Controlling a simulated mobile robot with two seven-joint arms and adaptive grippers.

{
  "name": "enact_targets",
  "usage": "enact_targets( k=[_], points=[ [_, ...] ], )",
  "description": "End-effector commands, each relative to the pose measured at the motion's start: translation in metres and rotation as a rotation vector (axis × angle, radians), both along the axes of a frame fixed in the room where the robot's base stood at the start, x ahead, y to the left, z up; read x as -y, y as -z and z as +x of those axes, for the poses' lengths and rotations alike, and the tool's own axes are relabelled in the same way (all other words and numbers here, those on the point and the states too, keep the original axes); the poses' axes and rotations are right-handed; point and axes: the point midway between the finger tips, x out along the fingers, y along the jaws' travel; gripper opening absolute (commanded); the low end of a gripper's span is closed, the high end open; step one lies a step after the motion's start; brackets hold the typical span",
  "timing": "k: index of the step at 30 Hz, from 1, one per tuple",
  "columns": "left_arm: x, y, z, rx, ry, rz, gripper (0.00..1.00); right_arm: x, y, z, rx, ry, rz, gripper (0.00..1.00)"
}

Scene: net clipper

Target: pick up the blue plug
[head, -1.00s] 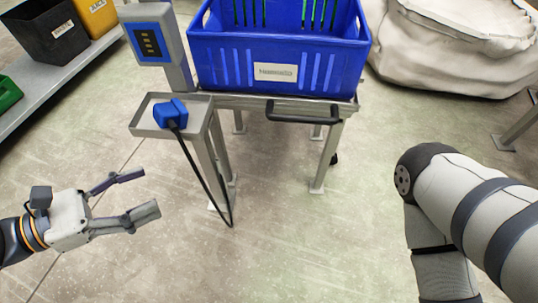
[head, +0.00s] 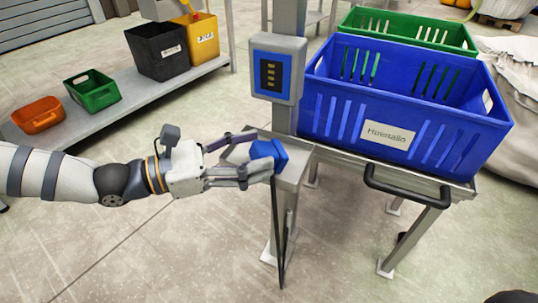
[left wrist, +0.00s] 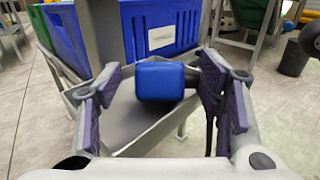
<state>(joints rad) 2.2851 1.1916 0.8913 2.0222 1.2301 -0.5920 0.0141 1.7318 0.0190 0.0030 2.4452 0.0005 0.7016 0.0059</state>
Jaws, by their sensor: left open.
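The blue plug (head: 266,155) sits on the small grey metal tray (head: 296,166) below the blue-framed panel, with its black cable hanging down over the tray's front edge. My left gripper (head: 262,152) comes in from the left and is open, its fingers reaching to the plug in the head view. In the left wrist view the plug (left wrist: 162,80) is in the middle, between and slightly beyond the two open fingers (left wrist: 160,98). Contact with the fingers cannot be told for sure. My right gripper is not in view.
The blue-framed panel (head: 272,68) stands on a post just behind the tray. A large blue crate (head: 338,115) is on the metal stand to the right, with a black handle (head: 408,190). A shelf with bins (head: 156,50) is at the left back.

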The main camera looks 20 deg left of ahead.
Motion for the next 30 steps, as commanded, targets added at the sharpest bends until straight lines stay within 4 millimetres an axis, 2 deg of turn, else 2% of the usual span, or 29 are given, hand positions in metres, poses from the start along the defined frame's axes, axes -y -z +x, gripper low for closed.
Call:
enact_targets(
  k=[2, 6, 9, 17, 20, 24, 30],
  points=[
    [0.0, 0.0, 0.0, 0.0, 0.0, 0.0, 0.59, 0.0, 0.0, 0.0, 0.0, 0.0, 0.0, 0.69],
    [0.0, 0.0, 0.0, 0.0, 0.0, 0.0, 0.28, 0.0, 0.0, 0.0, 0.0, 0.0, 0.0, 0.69],
    [0.0, 0.0, 0.0, 0.0, 0.0, 0.0, 0.09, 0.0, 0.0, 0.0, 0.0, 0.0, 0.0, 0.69],
    [0.0, -0.001, 0.0, 0.001, 0.0, 0.0, 0.09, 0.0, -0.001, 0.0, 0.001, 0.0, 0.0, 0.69],
    [0.0, -0.009, 0.0, 0.004, 0.0, 0.0, 0.09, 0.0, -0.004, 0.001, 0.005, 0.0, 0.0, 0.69],
    [0.0, -0.038, -0.001, 0.009, 0.001, -0.002, 0.09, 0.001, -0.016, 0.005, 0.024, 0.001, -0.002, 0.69],
    [0.036, -0.085, -0.017, 0.004, 0.006, -0.004, 0.09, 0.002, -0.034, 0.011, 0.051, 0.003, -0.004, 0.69]
  ],
)
